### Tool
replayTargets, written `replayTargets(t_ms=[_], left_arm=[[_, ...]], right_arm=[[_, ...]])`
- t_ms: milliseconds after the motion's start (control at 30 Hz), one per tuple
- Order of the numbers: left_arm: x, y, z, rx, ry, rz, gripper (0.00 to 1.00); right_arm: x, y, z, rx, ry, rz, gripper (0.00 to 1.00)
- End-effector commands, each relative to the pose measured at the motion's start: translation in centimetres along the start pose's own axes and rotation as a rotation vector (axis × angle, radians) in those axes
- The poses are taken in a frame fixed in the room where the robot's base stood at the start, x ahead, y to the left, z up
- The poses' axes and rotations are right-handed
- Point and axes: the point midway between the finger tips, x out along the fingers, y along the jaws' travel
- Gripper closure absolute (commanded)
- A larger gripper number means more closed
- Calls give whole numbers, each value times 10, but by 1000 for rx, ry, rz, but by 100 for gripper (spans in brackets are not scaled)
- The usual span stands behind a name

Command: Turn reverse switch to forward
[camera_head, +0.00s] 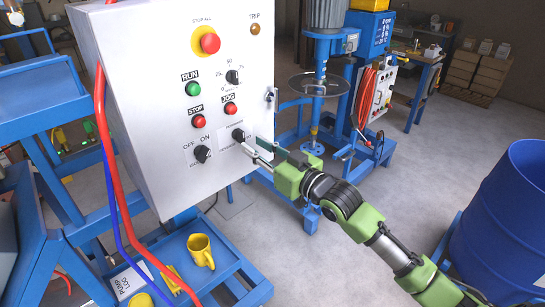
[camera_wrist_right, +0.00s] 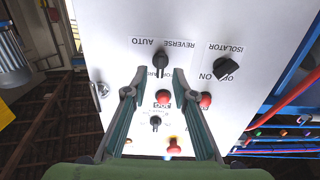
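The reverse switch (camera_head: 238,135) is a black rotary knob low on the right of the grey control panel (camera_head: 150,60). In the right wrist view, which is upside down, the knob (camera_wrist_right: 160,60) sits among the labels AUTO, REVERSE and a partly hidden FORWARD. Its exact pointing is hard to tell. My right gripper (camera_head: 253,148) reaches the panel from the right. In the wrist view its fingertips (camera_wrist_right: 154,74) are apart, one on each side just below the knob in the picture; contact cannot be told. My left gripper is not in view.
The black isolator switch (camera_head: 202,154) is close by on the left. The green RUN (camera_head: 193,89), red STOP (camera_head: 198,121) and red JOG (camera_head: 229,108) buttons sit above. Red and blue cables hang at the panel's left. A blue drum (camera_head: 500,220) stands at right.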

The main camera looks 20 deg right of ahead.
Motion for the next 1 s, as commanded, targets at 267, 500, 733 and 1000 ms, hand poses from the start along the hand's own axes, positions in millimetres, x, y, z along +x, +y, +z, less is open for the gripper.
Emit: replayTargets(t_ms=[267, 500, 733, 1000], left_arm=[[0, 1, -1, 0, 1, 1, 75], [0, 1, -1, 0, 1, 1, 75], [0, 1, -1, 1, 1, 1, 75], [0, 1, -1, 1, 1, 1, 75]], right_arm=[[-52, -1, 1, -1, -3, -1, 75], [-71, 0, 1, 1, -2, -1, 75], [-73, 0, 0, 1, 0, -1, 75], [-73, 0, 0, 0, 0, -1, 75]])
